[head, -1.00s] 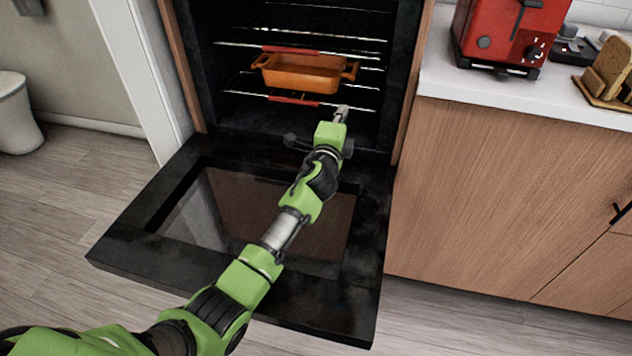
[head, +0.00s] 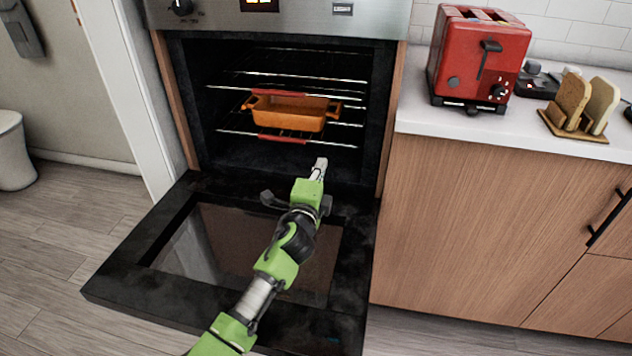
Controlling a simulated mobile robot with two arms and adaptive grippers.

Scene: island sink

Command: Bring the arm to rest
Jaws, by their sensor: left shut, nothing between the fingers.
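My left arm reaches in from the bottom of the head view, over the lowered oven door (head: 205,322). My left gripper (head: 319,168) is shut and empty, and it appears in front of the oven opening, below the lower rack. An orange baking dish (head: 290,112) with two handles sits on the rack inside the oven, beyond the gripper and apart from it. My right gripper is not in view.
The oven (head: 385,110) stands open, its door down across the space in front. Wooden cabinets (head: 470,220) bound the right side.

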